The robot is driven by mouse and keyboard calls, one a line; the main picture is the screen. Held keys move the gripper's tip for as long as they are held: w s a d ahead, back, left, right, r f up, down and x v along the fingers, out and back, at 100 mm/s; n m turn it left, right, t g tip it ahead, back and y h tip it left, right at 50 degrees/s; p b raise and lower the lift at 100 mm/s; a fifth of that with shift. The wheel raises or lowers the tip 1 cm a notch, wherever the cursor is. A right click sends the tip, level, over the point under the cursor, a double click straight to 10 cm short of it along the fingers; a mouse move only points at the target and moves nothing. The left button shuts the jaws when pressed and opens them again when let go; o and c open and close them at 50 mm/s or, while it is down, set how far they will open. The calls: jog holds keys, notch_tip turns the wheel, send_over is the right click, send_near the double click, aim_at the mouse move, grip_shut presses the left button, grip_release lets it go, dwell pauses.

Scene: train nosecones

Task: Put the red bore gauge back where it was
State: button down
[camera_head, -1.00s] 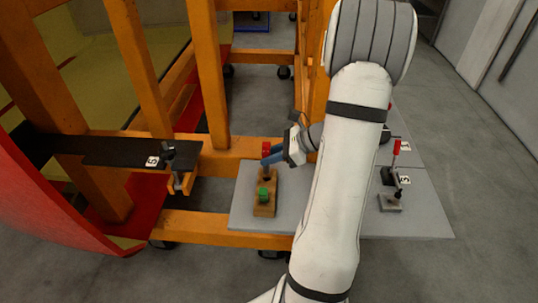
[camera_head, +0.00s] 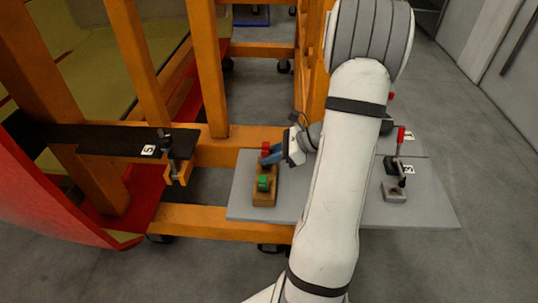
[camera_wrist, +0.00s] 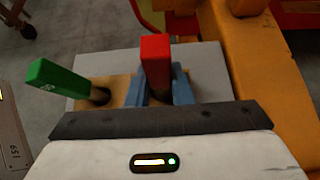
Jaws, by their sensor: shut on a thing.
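The red bore gauge (camera_wrist: 155,58) stands with its red handle up between the blue fingers of my gripper (camera_wrist: 160,88), which is shut on it. In the head view my gripper (camera_head: 270,156) holds the red bore gauge (camera_head: 266,147) over the far end of a wooden block (camera_head: 264,198). A dark part of the gauge shows below the fingers at the block. I cannot tell how deep it sits, as the fingers hide its lower end. A green gauge (camera_head: 263,183) stands in the block's near end. It tilts left in the wrist view (camera_wrist: 58,77).
The block is on a grey table top (camera_head: 240,200). Right of my arm is a red-handled clamp (camera_head: 400,140) on the table. An orange frame (camera_head: 215,90) rises behind and left. A black shelf (camera_head: 110,142) with another clamp (camera_head: 168,148) is at left.

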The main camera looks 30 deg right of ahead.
jog(key=shift+f+b, duration=0.4)
jog(key=shift+f, duration=0.15)
jog(key=c, duration=1.2)
grip_release()
jog(key=shift+d+r, duration=0.1)
jog(key=v, duration=0.7)
jog(key=shift+s+d+r+b, duration=0.15)
jog(key=shift+d+r+b, duration=0.05)
jog(key=shift+b, duration=0.1)
